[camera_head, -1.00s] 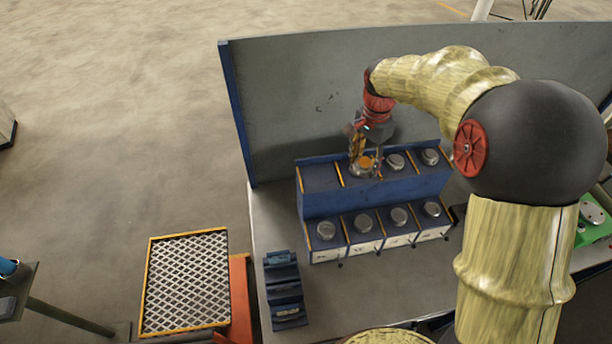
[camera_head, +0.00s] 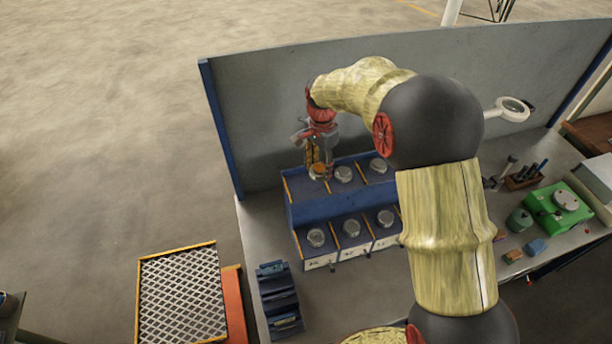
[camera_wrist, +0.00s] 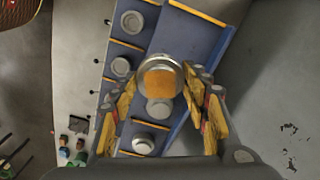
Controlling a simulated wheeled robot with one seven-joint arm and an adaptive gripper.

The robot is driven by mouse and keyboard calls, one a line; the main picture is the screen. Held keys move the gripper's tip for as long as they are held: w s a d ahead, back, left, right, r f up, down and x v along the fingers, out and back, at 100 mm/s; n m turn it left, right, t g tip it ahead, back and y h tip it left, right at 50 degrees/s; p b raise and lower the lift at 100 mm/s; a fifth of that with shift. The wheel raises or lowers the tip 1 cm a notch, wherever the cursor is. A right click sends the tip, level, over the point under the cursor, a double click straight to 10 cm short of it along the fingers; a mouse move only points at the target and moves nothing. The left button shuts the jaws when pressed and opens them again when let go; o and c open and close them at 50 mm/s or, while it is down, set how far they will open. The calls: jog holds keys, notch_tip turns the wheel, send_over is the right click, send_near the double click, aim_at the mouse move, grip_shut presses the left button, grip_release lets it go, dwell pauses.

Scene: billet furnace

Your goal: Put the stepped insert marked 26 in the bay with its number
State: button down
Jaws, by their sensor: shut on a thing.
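My gripper (camera_head: 319,172) is shut on the stepped insert (camera_wrist: 160,78), a round metal piece with an orange top face. The marking on it cannot be read. The blue bay rack (camera_head: 310,213) has two stepped rows. In the head view the gripper holds the insert over the left end of the upper row, beside a seated metal insert (camera_head: 343,174). In the wrist view the leftmost upper bay (camera_wrist: 192,38) looks empty, and the held insert overlaps its edge. How high the insert is cannot be told. The white number labels (camera_head: 318,263) are too small to read.
Metal inserts (camera_head: 316,238) sit in the lower row. A grey backboard (camera_head: 260,110) stands behind the rack. A dark blue holder (camera_head: 279,296) is at the front left of the bench. Green equipment (camera_head: 556,207) and tools stand at the right. My arm hides the rack's right end.

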jog(key=p, duration=0.1)
send_over(306, 185)
jog(key=f, duration=0.4)
jog(key=shift+s+d+f, duration=0.2)
jog(key=shift+d+f, duration=0.1)
jog(key=shift+f, duration=0.05)
jog(key=shift+w+a+f, duration=0.2)
jog(key=shift+a+f, duration=0.1)
jog(key=shift+f, duration=0.25)
jog(key=shift+w+f+p, duration=0.1)
jog(key=shift+f+p, duration=0.4)
jog(key=shift+f, duration=1.05)
jog(key=c, duration=1.4)
grip_release()
jog(key=shift+f, duration=0.2)
jog(key=shift+o, duration=0.8)
jog(key=shift+r, duration=0.1)
